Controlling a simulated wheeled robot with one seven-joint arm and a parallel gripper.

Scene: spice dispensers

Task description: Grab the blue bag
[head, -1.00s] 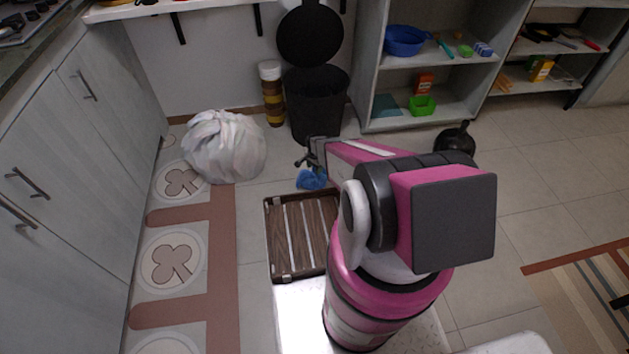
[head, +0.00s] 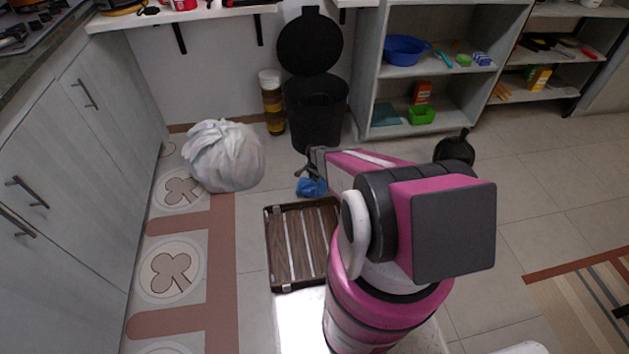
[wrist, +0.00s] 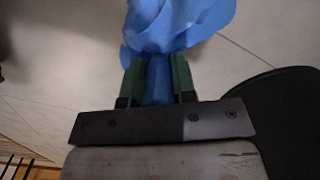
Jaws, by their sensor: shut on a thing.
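The blue bag (head: 311,187) is a small crumpled bundle just below my gripper (head: 306,172) in the head view, between the black bin and the brown slatted crate. In the wrist view the blue bag (wrist: 178,22) fills the top middle. A narrow blue part of it runs down between the two green-padded fingers of my gripper (wrist: 157,80), which are shut on it. Whether the bag touches the floor cannot be told.
An open black bin (head: 318,105) and a yellow-brown jar (head: 272,105) stand behind. A large white bag (head: 224,156) lies to the left. The brown slatted crate (head: 270,246) is close in front. A dark round object (head: 455,148) and shelves (head: 425,92) are on the right.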

